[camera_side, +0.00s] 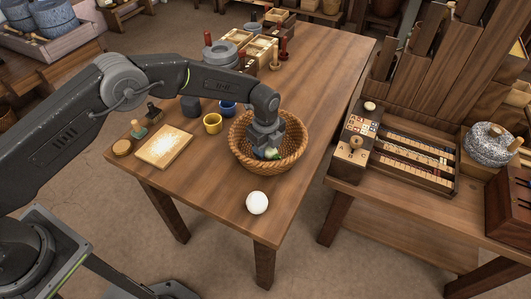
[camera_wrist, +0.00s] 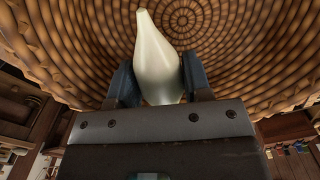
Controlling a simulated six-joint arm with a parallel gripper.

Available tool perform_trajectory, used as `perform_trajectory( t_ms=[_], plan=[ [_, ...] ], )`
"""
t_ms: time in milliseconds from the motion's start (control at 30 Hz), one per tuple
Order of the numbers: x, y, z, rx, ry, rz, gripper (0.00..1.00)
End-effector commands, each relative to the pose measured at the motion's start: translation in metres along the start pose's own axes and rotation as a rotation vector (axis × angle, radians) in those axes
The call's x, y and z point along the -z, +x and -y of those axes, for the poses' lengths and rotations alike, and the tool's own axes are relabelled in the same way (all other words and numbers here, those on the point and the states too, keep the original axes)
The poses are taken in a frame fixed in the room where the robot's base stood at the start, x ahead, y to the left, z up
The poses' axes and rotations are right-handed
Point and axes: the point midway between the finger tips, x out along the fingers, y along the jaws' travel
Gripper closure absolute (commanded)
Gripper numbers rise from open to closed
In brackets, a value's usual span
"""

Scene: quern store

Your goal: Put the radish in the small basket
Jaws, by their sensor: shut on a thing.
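The basket (camera_side: 292,163) is a round woven brown bowl standing on the wooden table in the side view. Its coiled inner wall (camera_wrist: 250,55) fills the top of the wrist view. My gripper (camera_side: 267,150) is down inside the basket's mouth. In the wrist view my gripper (camera_wrist: 160,80) has its two dark fingers closed on either side of the radish (camera_wrist: 158,55), a pale, smooth, tapering root. In the side view the radish shows only as a small pale and green patch under the gripper. I cannot tell whether it touches the basket's bottom.
A white ball (camera_side: 257,203) lies in front of the basket. A yellow cup (camera_side: 212,124), a blue cup (camera_side: 228,108) and a board (camera_side: 165,146) stand to its left. Trays (camera_side: 262,50) are at the back. Table on the right is clear.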

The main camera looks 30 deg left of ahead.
Motion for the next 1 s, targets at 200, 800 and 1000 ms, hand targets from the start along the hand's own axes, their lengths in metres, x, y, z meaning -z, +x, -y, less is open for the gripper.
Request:
perform_trajectory(
  t_ms=[200, 800, 1000],
  plan=[
    [0.000, 0.028, 0.000, 0.000, 0.000, 0.000, 0.81],
    [0.000, 0.030, -0.001, -0.001, 0.001, 0.000, 0.31],
    [0.000, 0.030, -0.001, -0.001, 0.001, 0.000, 0.29]
  ],
)
